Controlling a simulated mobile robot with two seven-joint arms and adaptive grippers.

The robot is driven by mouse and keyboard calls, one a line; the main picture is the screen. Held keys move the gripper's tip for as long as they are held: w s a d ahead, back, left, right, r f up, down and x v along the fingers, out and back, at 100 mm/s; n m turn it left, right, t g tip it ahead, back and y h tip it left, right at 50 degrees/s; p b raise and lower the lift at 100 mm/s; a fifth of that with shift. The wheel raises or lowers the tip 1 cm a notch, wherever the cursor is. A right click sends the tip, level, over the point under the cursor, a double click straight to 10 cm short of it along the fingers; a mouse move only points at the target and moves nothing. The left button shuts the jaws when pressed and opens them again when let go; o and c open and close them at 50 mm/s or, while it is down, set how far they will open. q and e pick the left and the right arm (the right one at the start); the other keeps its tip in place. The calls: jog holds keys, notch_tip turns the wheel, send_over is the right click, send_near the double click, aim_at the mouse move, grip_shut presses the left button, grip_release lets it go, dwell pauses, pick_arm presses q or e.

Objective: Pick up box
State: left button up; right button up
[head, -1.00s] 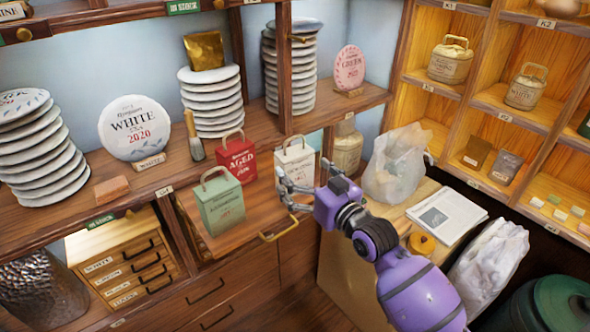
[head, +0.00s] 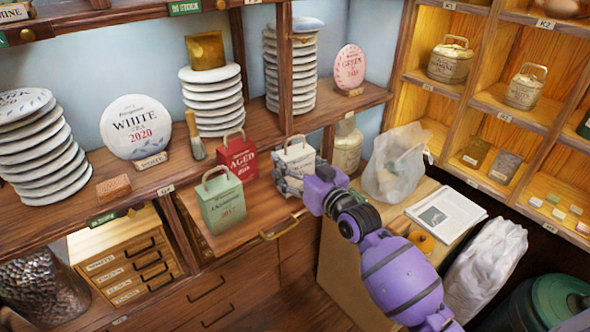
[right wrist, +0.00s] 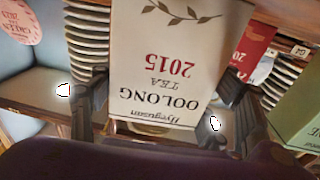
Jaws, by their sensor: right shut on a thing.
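The white box (head: 296,158), a tea box with a top handle, stands upright on the pulled-out wooden shelf, right of a red box (head: 238,158) and a green box (head: 222,204). In the right wrist view the white box (right wrist: 165,50) appears upside down, with "OOLONG TEA 2015" on its face. My left gripper is not in view.
Stacks of wrapped discs (head: 213,100) stand on the shelf behind. A clear plastic bag (head: 397,165) and a newspaper (head: 445,213) lie on the counter to the right. The red box stands close to the white box on its left.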

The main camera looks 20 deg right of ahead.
aim_at(301, 156)
jog(key=shift+r, duration=0.45)
notch_tip(301, 156, up, 2)
jog(key=shift+r, duration=0.2)
pick_arm(q)
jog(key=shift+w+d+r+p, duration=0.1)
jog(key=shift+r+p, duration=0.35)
jog(key=shift+p, duration=0.05)
pick_arm(e)
jog(key=s+d+r, duration=0.1)
jog(key=s+r, duration=0.8)
jog(key=s, duration=0.5)
jog(key=shift+d+r, duration=0.15)
jog(key=shift+r, duration=0.2)
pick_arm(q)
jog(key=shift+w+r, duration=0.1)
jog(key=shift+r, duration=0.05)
